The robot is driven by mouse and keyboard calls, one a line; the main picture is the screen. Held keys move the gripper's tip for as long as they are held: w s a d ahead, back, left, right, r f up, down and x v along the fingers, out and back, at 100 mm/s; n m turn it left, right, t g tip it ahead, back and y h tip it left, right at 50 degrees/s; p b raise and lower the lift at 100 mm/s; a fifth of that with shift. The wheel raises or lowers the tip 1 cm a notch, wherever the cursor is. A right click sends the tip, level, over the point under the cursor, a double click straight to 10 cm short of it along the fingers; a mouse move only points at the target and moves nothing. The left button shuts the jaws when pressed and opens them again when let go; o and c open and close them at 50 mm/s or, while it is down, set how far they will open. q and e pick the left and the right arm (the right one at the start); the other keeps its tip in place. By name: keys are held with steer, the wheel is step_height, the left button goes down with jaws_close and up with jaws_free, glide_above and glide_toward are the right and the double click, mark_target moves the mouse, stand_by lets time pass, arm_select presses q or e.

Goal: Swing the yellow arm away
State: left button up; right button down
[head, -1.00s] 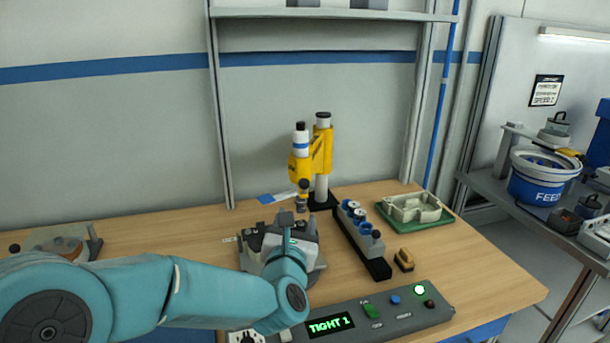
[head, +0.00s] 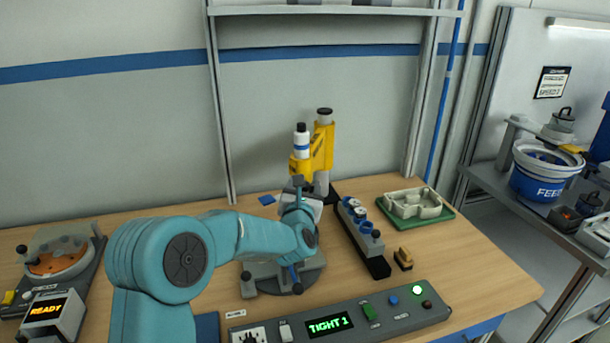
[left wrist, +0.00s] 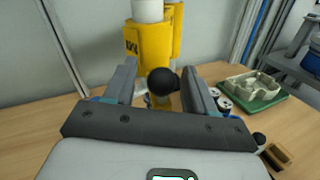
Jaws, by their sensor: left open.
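The yellow arm (head: 322,150) stands on a post at the back of the bench, with a white and blue cylinder on its front end. It also shows large and close in the left wrist view (left wrist: 150,45). My left gripper (head: 298,183) is in front of the yellow arm's lower end and partly hides it. In the left wrist view, my left gripper (left wrist: 158,68) is open, its fingers pointing at the yellow arm. A black ball knob (left wrist: 164,81) shows between the fingers, not gripped. I cannot tell whether they touch it. My right gripper is not in view.
A grey fixture (head: 285,275) sits under my left arm. To the right are a dark rack (head: 362,240), a green tray (head: 420,215) and a brush-like block (head: 403,258). A control panel (head: 370,312) reading "TIGHT 1" lies in front. A device reading "READY" (head: 48,310) is at left.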

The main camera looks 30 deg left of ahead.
arm_select(q)
steer(key=shift+x, duration=0.75)
steer(key=shift+w, duration=0.3)
steer(key=shift+a, duration=0.1)
steer(key=shift+s, duration=0.1)
steer(key=shift+c, duration=0.9)
steer(key=shift+f, duration=0.1)
jaws_close()
